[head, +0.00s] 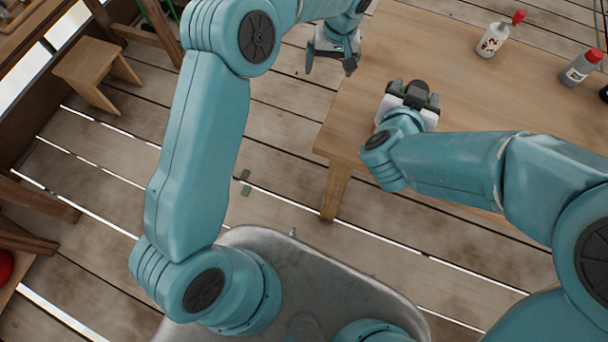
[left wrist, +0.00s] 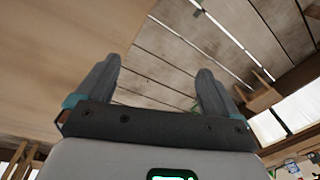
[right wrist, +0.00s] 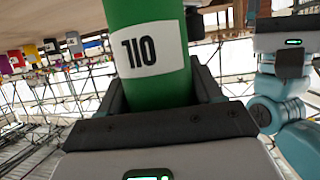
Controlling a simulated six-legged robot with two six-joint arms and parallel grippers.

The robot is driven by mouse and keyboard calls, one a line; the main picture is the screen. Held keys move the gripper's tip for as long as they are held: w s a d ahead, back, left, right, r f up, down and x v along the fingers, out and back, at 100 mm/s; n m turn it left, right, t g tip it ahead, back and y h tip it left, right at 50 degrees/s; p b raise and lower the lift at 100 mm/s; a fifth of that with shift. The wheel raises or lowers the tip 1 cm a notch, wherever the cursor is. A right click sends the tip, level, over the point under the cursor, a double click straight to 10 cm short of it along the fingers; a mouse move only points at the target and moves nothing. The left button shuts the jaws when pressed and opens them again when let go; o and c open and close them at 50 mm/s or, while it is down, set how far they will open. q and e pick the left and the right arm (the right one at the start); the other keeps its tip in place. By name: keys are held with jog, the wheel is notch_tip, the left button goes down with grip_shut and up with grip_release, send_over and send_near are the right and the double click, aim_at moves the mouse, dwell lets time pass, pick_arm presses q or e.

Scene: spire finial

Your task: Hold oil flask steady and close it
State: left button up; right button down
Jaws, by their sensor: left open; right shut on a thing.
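The green oil flask (right wrist: 150,45) has a white label with black digits. It fills the upper middle of the right wrist view, between the fingers of my right gripper (right wrist: 160,92), which is shut on it. In the head view my right gripper (head: 413,96) is over the table's near left part and mostly hides the flask; a dark round top shows there, and I cannot tell whether it is a cap. My left gripper (head: 330,66) is open and empty, left of the flask and apart from it, by the table's left edge. Its spread fingers also show in the left wrist view (left wrist: 155,88).
A wooden table (head: 455,90) carries a white bottle with a red cap (head: 493,40) and a grey bottle with a red cap (head: 580,67) at the back right. A wooden stool (head: 95,68) stands on the plank floor at left. The table's middle is clear.

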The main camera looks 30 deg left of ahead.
pick_arm(q)
jog(key=s+a+f+n+h, duration=0.1)
jog(key=s+a+f, duration=0.4)
jog(key=f, duration=0.4)
jog(key=s+a+f, duration=0.5)
jog(key=f, duration=0.3)
jog(key=s+d+f+m+h, duration=0.3)
jog(key=s+d+m+h, duration=0.1)
jog(key=s+d, duration=1.4)
jog(key=shift+s+d+m, duration=0.15)
jog(key=shift+s+m, duration=0.15)
jog(key=shift+s, duration=0.85)
